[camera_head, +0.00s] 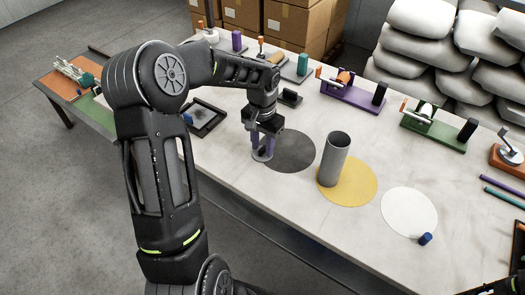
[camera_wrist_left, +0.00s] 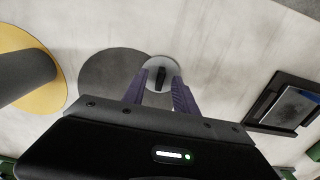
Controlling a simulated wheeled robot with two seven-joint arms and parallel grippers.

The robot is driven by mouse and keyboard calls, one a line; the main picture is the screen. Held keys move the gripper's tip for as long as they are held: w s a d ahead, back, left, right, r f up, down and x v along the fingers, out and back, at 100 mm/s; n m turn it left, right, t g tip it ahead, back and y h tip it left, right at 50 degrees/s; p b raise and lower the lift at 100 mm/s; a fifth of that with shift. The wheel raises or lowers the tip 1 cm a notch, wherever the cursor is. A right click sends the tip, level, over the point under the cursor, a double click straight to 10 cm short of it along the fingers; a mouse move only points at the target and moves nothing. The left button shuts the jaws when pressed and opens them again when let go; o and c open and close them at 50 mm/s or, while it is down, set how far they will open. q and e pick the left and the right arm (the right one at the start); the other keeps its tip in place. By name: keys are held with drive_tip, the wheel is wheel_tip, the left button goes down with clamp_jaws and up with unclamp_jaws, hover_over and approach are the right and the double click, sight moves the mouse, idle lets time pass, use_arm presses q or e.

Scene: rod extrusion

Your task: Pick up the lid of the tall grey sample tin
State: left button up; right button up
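The tall grey sample tin (camera_head: 334,162) stands upright and open-topped on the yellow disc (camera_head: 361,186). Its side also shows at the left of the left wrist view (camera_wrist_left: 24,76). The lid, a small light-grey disc (camera_head: 258,157) with a black knob, lies flat on the table at the edge of the dark grey disc (camera_head: 293,152). The lid also shows in the left wrist view (camera_wrist_left: 162,61). My left gripper (camera_head: 263,144) points down over the lid. Its purple fingers (camera_wrist_left: 160,84) are apart, one on either side of the knob; contact cannot be told.
A black tray (camera_head: 207,118) lies left of the lid. A white disc (camera_head: 409,212) and a small blue cylinder (camera_head: 425,239) are to the right. Purple (camera_head: 352,95) and green (camera_head: 433,128) fixtures line the back. The table between the tin and the front edge is clear.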

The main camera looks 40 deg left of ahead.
use_arm(q)
drive_tip(key=shift+f, duration=0.25)
idle(0.4)
clamp_jaws()
idle(0.4)
